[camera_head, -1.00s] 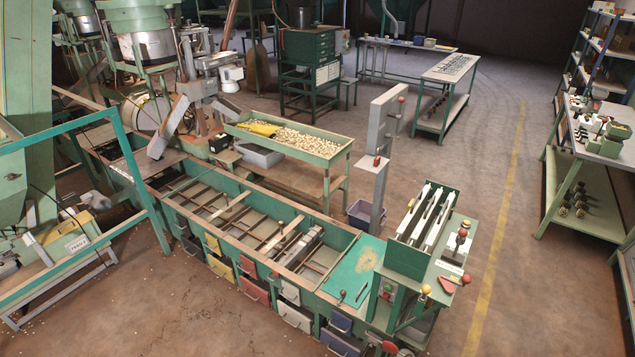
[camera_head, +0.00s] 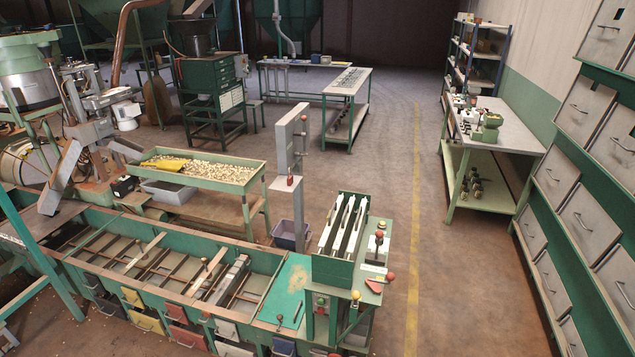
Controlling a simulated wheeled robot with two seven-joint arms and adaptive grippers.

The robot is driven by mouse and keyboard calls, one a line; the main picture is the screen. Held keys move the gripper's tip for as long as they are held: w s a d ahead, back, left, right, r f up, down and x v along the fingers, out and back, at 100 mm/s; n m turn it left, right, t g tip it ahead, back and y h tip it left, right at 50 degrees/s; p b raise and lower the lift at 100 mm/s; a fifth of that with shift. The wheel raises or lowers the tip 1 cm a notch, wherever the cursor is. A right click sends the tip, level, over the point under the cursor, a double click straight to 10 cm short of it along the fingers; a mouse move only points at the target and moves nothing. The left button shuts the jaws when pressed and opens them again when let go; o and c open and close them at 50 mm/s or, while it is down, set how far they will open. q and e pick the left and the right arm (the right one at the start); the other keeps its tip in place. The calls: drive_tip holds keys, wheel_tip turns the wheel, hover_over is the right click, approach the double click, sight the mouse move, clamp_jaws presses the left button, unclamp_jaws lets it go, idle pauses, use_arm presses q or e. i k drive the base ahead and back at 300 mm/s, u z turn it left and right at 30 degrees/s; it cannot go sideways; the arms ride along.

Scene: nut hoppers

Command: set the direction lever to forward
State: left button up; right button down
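A long green sorting machine (camera_head: 276,276) runs across the lower part of the head view. At its right end is a control area with several ball-knob levers. A red-knobbed lever (camera_head: 389,277) sticks out at the right, beside a red plate. A yellow-knobbed lever (camera_head: 355,295) is at the front, and a dark-based lever with a reddish knob (camera_head: 379,235) stands behind. Small levers also sit on the grey post (camera_head: 284,208). I cannot tell which one is the direction lever, nor read its setting. Neither of my grippers is in view.
A table of nuts (camera_head: 215,170) stands behind the machine. Open floor with a yellow line (camera_head: 413,230) lies to its right. Further right are a workbench (camera_head: 500,130) and a green rack of grey drawers (camera_head: 585,215) along the wall.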

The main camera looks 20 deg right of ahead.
sight(379, 234)
drive_tip(key=u, duration=0.05)
drive_tip(key=k, duration=0.4)
drive_tip(key=z, duration=0.5)
drive_tip(key=i, duration=1.25)
drive_tip(key=u, duration=0.35)
